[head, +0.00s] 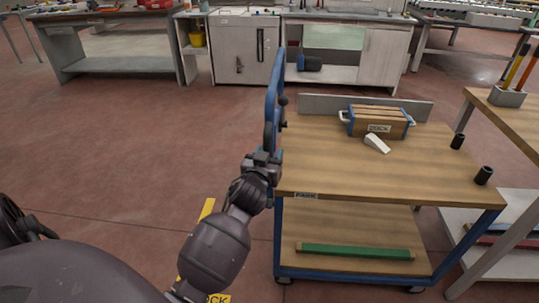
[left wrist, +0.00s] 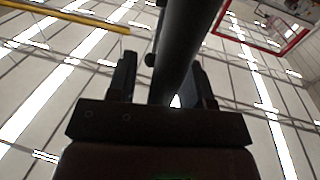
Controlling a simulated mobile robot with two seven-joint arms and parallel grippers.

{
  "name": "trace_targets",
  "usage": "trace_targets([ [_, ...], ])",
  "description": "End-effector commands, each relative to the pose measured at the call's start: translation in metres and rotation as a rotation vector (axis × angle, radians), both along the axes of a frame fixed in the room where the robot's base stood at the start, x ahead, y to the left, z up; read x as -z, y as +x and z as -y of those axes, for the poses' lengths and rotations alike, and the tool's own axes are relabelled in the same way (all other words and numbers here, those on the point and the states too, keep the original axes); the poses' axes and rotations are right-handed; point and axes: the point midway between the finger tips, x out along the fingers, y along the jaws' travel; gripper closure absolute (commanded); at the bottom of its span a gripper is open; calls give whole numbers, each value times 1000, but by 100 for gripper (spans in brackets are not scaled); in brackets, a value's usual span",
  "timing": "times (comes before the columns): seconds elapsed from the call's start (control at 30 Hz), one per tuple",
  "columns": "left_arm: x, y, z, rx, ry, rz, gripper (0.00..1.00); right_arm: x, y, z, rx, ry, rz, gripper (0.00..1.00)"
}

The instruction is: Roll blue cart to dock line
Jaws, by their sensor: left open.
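The blue cart (head: 390,194) stands at the right in the head view, with a wooden top, a lower shelf and a "PARK" label on its front edge. Its upright blue handle (head: 272,95) rises at its left end. My left gripper (head: 264,160) is at the handle's lower part. In the left wrist view its open fingers (left wrist: 165,85) stand on either side of a dark bar (left wrist: 185,48), apparently the handle. A yellow floor marking (head: 207,209) with partly hidden lettering ending in "OCK" lies behind my left arm. My right gripper is out of view.
Another wooden table (head: 512,118) stands close at the right. Open floor lies left of the cart.

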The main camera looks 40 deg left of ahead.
Motion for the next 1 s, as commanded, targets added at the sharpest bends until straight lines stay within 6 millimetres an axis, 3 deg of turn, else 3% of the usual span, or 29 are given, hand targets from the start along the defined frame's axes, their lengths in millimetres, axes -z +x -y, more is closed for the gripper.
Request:
trace_targets([
  [0.17,0,0,0,0,0,0,57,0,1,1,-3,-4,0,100],
  [0.4,0,0,0,0,0,0,93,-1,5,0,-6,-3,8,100],
  [0.47,0,0,0,0,0,0,100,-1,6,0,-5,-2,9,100],
  [0.77,-1,-2,-2,0,1,1,100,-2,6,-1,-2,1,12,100],
  [1.0,-5,-17,-29,-5,4,2,100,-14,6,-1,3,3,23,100],
])
